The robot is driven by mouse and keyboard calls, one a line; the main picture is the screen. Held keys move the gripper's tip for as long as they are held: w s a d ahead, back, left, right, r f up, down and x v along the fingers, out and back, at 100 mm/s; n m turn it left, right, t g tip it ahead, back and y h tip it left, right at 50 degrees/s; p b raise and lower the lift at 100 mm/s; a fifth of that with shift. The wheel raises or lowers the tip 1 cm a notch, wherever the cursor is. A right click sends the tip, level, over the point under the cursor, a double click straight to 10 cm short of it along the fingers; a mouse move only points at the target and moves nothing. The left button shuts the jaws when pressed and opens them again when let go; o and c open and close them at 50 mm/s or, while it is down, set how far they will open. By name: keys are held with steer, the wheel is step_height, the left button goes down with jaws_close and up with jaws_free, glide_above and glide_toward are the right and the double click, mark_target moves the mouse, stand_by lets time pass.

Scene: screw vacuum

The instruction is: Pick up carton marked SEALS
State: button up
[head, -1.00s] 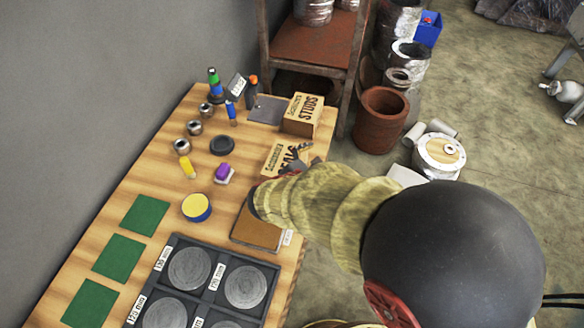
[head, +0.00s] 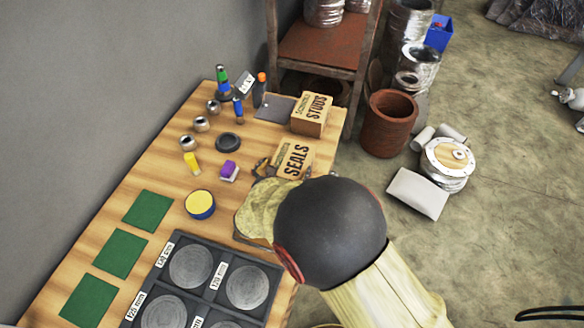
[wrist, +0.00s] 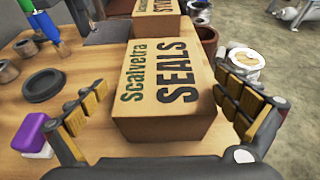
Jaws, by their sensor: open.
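The brown carton marked SEALS (head: 293,158) stands on the wooden table near its right edge. In the wrist view the SEALS carton (wrist: 165,80) fills the middle, its lettered top facing up. My gripper (wrist: 167,108) is open, with one padded finger on the left of the carton and the other on its right. The near end of the carton lies between the fingers, and I see a gap on the left side; contact on the right cannot be told. In the head view my arm hides most of the gripper.
A carton marked STUDS (head: 311,114) stands just beyond the SEALS carton. A purple and white block (head: 229,170) and a dark round ring (head: 228,142) lie to the left. A dark tray of grey discs (head: 212,283) is nearer. A rusty pot (head: 388,124) stands on the floor.

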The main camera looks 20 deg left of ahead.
mark_target(292, 161)
steer(key=b+x, duration=0.1)
steer(key=x, duration=0.4)
steer(key=shift+d+f+b, duration=0.15)
steer(key=shift+b, duration=0.25)
steer(key=c, duration=1.4)
